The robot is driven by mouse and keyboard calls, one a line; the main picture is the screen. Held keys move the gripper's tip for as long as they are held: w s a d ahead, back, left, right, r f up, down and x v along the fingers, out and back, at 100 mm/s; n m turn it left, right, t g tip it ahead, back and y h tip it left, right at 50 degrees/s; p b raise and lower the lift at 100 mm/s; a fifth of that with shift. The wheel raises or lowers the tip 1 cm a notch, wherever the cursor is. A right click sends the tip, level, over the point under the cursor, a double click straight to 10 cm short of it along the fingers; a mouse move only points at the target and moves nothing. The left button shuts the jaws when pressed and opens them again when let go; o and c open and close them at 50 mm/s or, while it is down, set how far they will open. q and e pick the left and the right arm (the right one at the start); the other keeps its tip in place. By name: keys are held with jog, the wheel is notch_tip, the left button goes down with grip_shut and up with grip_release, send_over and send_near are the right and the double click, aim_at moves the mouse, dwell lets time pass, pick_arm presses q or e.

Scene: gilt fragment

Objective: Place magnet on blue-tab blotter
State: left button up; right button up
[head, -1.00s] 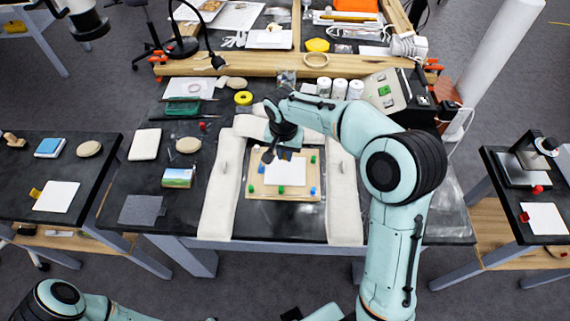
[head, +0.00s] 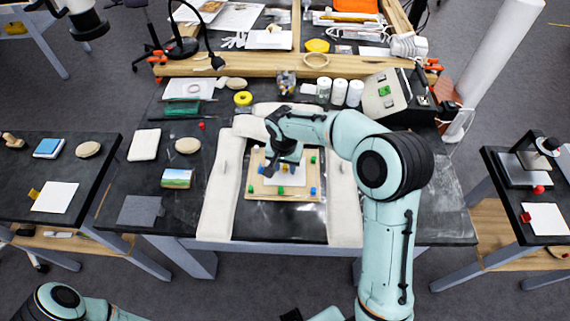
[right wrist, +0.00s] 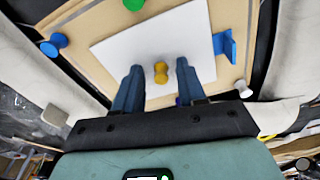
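My right gripper (head: 283,165) is open and points down over a white sheet (head: 287,178) on a wooden board. In the right wrist view its fingers (right wrist: 160,88) stand on either side of a small yellow knob-shaped magnet (right wrist: 160,72) on the white sheet (right wrist: 110,55); gaps show on both sides of it. A blue clip-like piece (right wrist: 226,45) sits at the sheet's edge. A grey square pad (head: 139,210) with a small dark tab lies at the front left of the bench; I cannot tell the tab's colour surely. My left gripper is out of view.
Green (right wrist: 133,4), blue (right wrist: 55,42) and white (right wrist: 243,89) knobs stand around the sheet. Long pale cushions (head: 222,190) flank the board. Side tables hold a yellow-tab sheet (head: 55,197) and a red-tab sheet (head: 546,219). A small picture block (head: 177,178) lies behind the grey pad.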

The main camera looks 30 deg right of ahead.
jog(key=shift+w, duration=0.1)
notch_tip(320, 180, up, 12)
jog(key=s+a+p, duration=0.1)
jog(key=shift+r, duration=0.15)
jog(key=shift+s, duration=0.1)
dwell(0.6)
